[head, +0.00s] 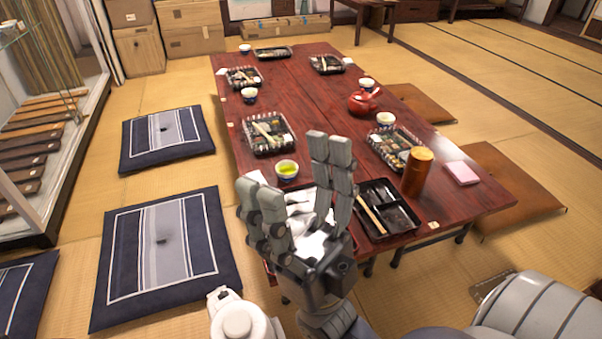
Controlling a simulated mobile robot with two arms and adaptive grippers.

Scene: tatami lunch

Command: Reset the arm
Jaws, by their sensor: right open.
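My right gripper (294,168) is at the centre of the head view, over the near end of a long red-brown table (300,85). Its grey fingers point up and stand spread apart, with nothing visible between them. It partly hides a tray with white contents (303,205) at the near table edge. I cannot tell how high the gripper is above the tray. My left gripper does not show.
Right of the gripper are a black divided tray (400,213), an orange-brown canister (417,172) and a pink cloth (462,173). A cup of green tea (287,169) is just behind it. A red teapot (362,101) stands farther back. Striped cushions (165,250) lie left.

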